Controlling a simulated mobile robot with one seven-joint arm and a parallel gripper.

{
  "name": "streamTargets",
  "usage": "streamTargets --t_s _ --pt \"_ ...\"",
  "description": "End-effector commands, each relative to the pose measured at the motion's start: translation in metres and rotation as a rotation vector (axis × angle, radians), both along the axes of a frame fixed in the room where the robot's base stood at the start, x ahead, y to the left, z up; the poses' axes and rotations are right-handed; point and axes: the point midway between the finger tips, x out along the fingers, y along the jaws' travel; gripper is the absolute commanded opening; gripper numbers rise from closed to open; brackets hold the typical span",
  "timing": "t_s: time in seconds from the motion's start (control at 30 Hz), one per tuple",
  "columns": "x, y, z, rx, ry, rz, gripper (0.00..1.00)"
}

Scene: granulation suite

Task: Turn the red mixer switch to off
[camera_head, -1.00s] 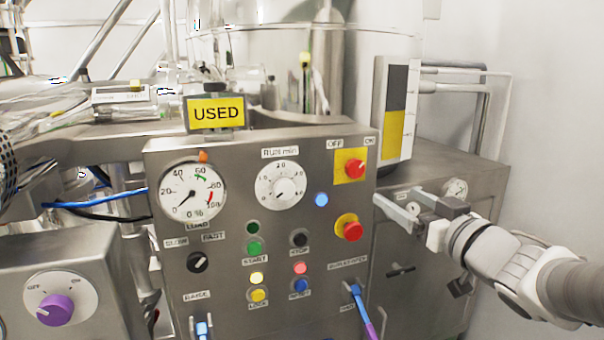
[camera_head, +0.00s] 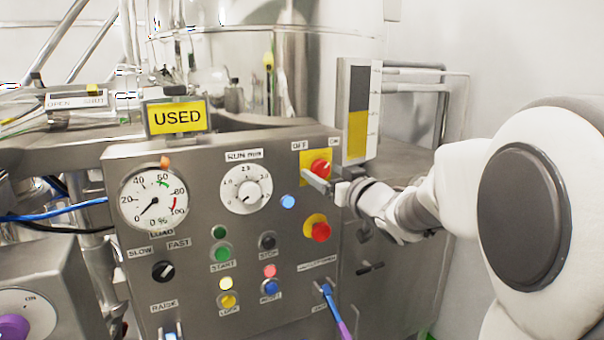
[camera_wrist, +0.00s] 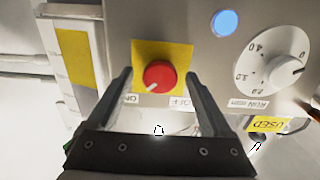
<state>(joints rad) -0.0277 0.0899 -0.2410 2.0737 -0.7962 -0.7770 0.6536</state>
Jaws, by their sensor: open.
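The red mixer switch (camera_head: 320,168) is a round knob on a yellow plate (camera_head: 307,158), at the upper right of the steel control panel. An OFF label is at its upper left and an ON label at its upper right. In the wrist view, upside down, the knob (camera_wrist: 160,75) shows a white mark pointing toward the ON label (camera_wrist: 131,99). My gripper (camera_head: 327,185) is open at the switch, partly covering its lower side in the head view. In the wrist view its fingers stand on either side of the knob, with visible gaps.
A red push button (camera_head: 319,230) on a yellow base sits just below my gripper. A blue lamp (camera_head: 288,202) and the run dial (camera_head: 245,190) are to the left. A level gauge (camera_head: 360,110) stands close above right. A USED sign (camera_head: 178,118) sits on top.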

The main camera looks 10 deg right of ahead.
Motion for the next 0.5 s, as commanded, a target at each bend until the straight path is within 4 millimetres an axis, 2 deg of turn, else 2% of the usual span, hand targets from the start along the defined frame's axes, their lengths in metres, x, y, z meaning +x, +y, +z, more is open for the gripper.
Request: streamTargets --t_s 0.2,0.5 --pt "0.0001 0.0003 0.0000 0.000 0.000 0.000 0.84" --pt "-0.0002 0.0002 0.0001 0.000 0.000 0.001 0.30"
